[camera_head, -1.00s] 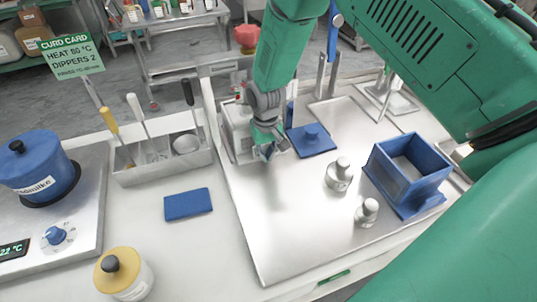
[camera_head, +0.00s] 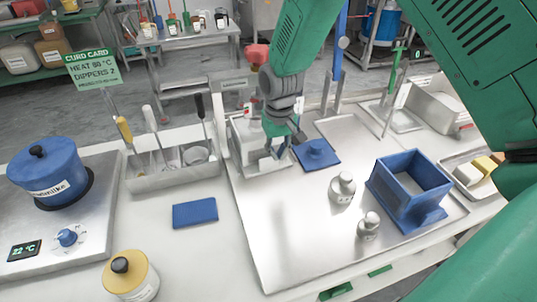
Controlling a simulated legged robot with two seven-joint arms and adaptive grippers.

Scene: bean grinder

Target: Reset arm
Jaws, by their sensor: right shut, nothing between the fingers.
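My right arm, green with a dark grey wrist, reaches down from the top right. My right gripper (camera_head: 279,150) is shut and empty. It hangs over the back left of the steel work board (camera_head: 290,225), in front of a pale metal box (camera_head: 254,152) that it partly hides. My left gripper is not in view.
Two metal weights (camera_head: 342,187) and an open blue box (camera_head: 410,185) stand on the board. Left are a blue block (camera_head: 195,212), a utensil tray (camera_head: 175,173), a yellow-lidded jar (camera_head: 131,277) and a blue pot (camera_head: 48,172) on a hot plate. The board's front middle is clear.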

